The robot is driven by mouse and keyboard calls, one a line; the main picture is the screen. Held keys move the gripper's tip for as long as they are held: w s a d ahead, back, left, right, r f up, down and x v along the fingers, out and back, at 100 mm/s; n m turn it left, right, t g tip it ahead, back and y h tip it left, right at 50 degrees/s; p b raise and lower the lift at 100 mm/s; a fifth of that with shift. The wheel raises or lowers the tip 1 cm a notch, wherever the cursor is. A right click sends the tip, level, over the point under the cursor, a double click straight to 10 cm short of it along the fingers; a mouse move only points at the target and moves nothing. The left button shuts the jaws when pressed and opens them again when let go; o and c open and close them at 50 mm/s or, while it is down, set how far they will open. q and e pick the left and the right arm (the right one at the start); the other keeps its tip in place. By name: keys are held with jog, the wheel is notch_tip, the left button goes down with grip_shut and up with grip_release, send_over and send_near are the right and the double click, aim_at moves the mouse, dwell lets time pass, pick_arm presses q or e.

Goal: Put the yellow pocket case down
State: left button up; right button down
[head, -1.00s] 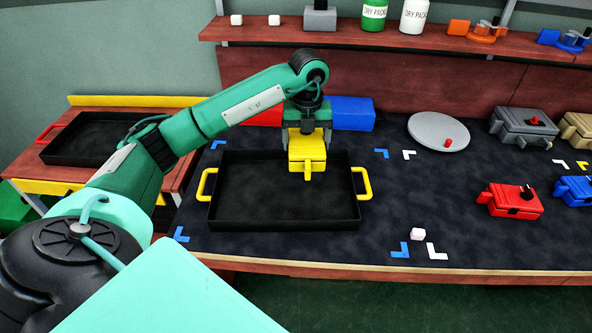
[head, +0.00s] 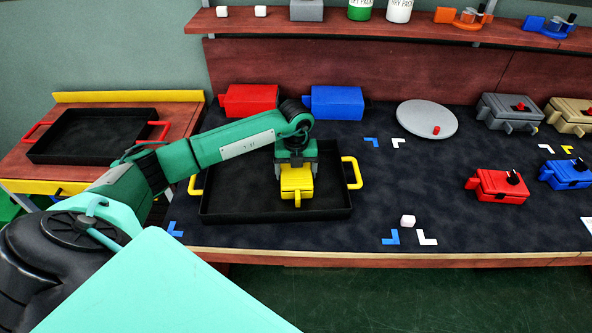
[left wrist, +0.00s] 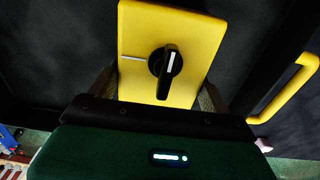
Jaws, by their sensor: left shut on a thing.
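The yellow pocket case (head: 297,183) is held by my left gripper (head: 296,166), which is shut on it. The case is over the right half of the black tray with yellow handles (head: 225,213); I cannot tell whether it touches the tray floor. In the left wrist view the yellow case (left wrist: 190,40) fills the space between the fingers and shows a black knob and a pale line. A yellow tray handle (left wrist: 285,92) shows to its right. My right gripper is not in view.
A red case (head: 248,98) and a blue case (head: 337,101) stand behind the tray. Another black tray (head: 95,137) sits on the left side table.

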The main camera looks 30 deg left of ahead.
aim_at(296, 170)
pick_arm(q)
jog(key=shift+f, duration=0.1)
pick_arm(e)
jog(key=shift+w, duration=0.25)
pick_arm(q)
jog(key=o, duration=1)
jog(key=shift+r, duration=0.2)
notch_tip(296, 170, up, 3)
jog(key=shift+f, duration=0.1)
notch_tip(296, 170, up, 9)
jog(key=b, duration=0.1)
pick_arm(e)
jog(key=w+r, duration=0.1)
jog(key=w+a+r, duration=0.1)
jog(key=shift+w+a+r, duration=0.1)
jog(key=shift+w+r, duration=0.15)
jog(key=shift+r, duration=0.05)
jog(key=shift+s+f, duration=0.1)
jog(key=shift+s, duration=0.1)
